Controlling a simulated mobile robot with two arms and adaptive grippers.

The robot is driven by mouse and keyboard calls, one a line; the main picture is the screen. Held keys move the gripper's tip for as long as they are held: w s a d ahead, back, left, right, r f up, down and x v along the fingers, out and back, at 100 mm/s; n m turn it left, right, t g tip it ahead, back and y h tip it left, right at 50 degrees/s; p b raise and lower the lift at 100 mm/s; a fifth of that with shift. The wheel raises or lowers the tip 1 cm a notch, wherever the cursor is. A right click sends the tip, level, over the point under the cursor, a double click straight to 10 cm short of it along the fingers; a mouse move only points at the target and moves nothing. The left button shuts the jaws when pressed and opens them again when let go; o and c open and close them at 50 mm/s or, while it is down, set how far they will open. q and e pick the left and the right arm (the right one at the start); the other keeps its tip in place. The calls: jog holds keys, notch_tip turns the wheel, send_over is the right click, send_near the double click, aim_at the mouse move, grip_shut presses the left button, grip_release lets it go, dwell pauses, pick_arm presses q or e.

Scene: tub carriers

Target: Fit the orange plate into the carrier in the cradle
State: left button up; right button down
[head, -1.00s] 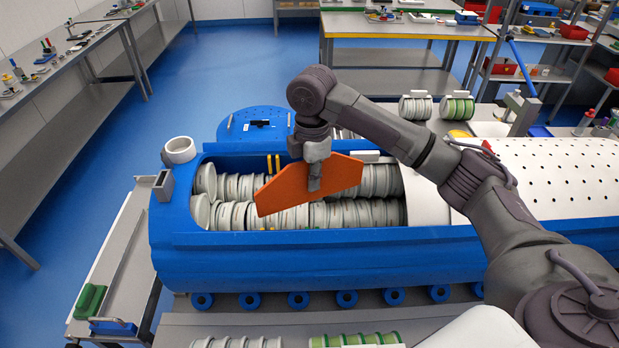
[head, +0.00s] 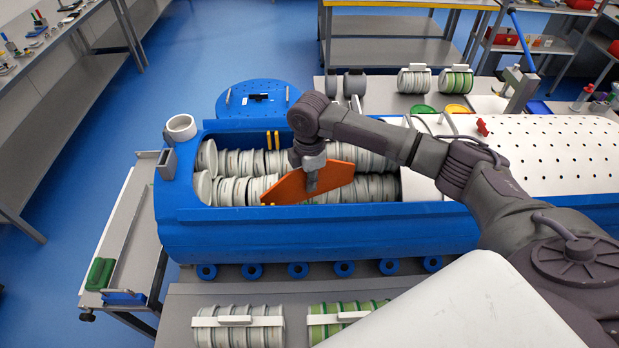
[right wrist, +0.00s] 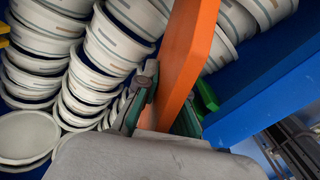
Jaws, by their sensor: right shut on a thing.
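The orange plate (head: 335,179) is held tilted over the open top of a long blue trough (head: 300,232), close to its front rim. My right gripper (head: 313,184) is shut on the plate from above. The plate (right wrist: 186,55) also shows in the right wrist view, between the gripper's fingers (right wrist: 165,100). Two rows of pale, ribbed tubs (head: 232,190) lie in the trough below and behind the plate. Whether the plate's lower edge touches tubs or rim I cannot tell. Which part is the cradle is unclear. My left gripper is not in view.
A white perforated cover (head: 560,160) closes the trough's right part. Two tub bundles, one white-banded (head: 238,328) and one green-banded (head: 335,318), lie on the front bench. A round blue lid (head: 258,100) stands behind. Blue floor (head: 215,60) is free at the back left.

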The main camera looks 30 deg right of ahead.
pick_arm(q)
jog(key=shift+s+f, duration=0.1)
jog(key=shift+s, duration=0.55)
pick_arm(e)
jog(key=c, duration=1.3)
grip_release()
notch_tip(320, 180, up, 11)
jog(key=b, duration=0.4)
jog(key=shift+r, duration=0.6)
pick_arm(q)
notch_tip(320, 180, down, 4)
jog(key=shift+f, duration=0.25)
pick_arm(e)
jog(key=shift+f, duration=0.1)
